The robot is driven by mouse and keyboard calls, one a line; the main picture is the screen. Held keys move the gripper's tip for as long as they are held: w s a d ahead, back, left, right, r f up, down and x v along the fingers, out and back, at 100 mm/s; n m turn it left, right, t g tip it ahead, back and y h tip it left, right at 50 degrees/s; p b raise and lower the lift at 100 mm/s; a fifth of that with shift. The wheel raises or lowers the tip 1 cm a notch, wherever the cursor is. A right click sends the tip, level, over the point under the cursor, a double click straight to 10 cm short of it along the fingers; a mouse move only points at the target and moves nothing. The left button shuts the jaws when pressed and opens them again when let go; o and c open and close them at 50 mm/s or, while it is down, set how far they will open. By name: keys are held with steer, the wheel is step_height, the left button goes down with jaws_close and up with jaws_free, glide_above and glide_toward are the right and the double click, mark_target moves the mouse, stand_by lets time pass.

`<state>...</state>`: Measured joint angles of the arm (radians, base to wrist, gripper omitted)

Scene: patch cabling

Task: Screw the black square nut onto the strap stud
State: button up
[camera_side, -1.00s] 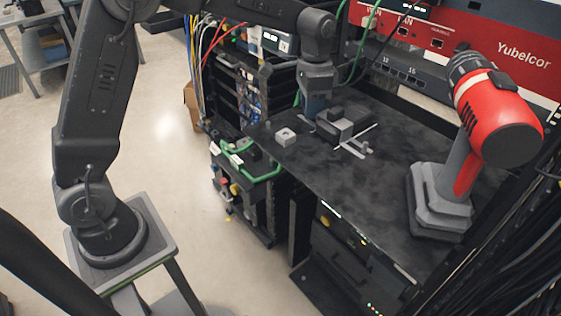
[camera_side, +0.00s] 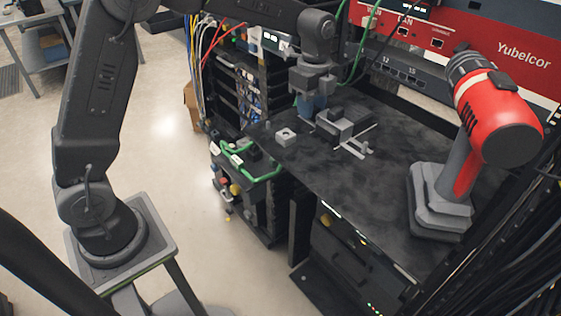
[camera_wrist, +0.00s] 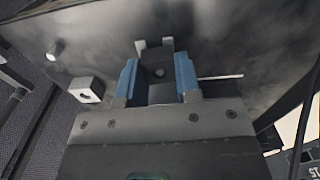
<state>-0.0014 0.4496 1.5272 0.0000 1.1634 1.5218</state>
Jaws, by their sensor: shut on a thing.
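My gripper (camera_side: 312,105) points down over the black shelf, close to a dark bracket-like fixture (camera_side: 345,122). In the wrist view its two blue fingers (camera_wrist: 158,82) are closed on a dark block between them, which I take to be the black square nut (camera_wrist: 160,92). A small round spot shows at the block's far end; I cannot tell whether it is the stud or a hole. Grey prongs of the fixture stand just beyond the fingertips. The side view hides the nut behind the fingers, and whether it touches the stud cannot be told.
A light grey square nut (camera_side: 286,136) lies on the shelf (camera_side: 330,165) left of my gripper; a short pale post (camera_wrist: 55,50) stands beyond it in the wrist view. A red drill (camera_side: 495,115) stands at the right. Green cable (camera_side: 262,176) hangs by the left edge.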

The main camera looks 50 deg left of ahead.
steer(key=shift+s+f, duration=0.15)
steer(key=shift+f, duration=0.05)
steer(key=m, duration=1.2)
steer(key=o, duration=0.6)
steer(key=shift+r, duration=0.1)
steer(key=shift+r, duration=1.7)
